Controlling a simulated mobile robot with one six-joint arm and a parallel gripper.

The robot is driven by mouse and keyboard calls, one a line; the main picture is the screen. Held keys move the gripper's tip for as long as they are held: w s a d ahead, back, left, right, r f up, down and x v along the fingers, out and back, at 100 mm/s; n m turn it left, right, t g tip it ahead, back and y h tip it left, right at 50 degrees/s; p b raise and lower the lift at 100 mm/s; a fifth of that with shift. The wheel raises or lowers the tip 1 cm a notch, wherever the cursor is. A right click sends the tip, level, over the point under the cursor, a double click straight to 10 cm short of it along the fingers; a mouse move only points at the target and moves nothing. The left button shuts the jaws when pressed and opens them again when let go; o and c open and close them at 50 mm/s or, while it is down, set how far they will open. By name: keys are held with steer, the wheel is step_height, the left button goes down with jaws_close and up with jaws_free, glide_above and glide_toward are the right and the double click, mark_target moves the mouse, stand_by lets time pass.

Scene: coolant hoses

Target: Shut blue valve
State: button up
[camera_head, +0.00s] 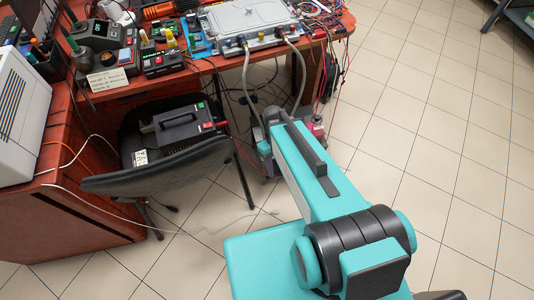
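A grey metal box (252,18) with a lidded top lies on the red-brown table. Two grey hoses, a left hose (250,85) and a right hose (301,75), run from its front edge down past the table edge. Their lower ends go behind my teal arm, near a red and grey unit (316,128) on the floor that is partly covered. My arm reaches away from the camera, and its fingers do not show.
A black chair (165,165) with a dark boxed device on it stands left of my arm. The table (110,94) holds meters, tools and tangled wires. Loose cables hang below it. The tiled floor (440,120) at right is clear.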

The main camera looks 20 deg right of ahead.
steer(key=w+r+n+t+b, duration=0.2)
steer(key=w+n+b, duration=0.3)
steer(key=w+b, duration=1.1)
steer(key=shift+t+b, duration=0.7)
steer(key=shift+b, duration=0.4)
steer(key=shift+r, duration=0.1)
step_height(320, 180, down, 14)
steer(key=b, duration=0.3)
steer(key=shift+b, duration=0.4)
steer(key=shift+r, duration=0.1)
steer(key=shift+c, duration=0.4)
jaws_close()
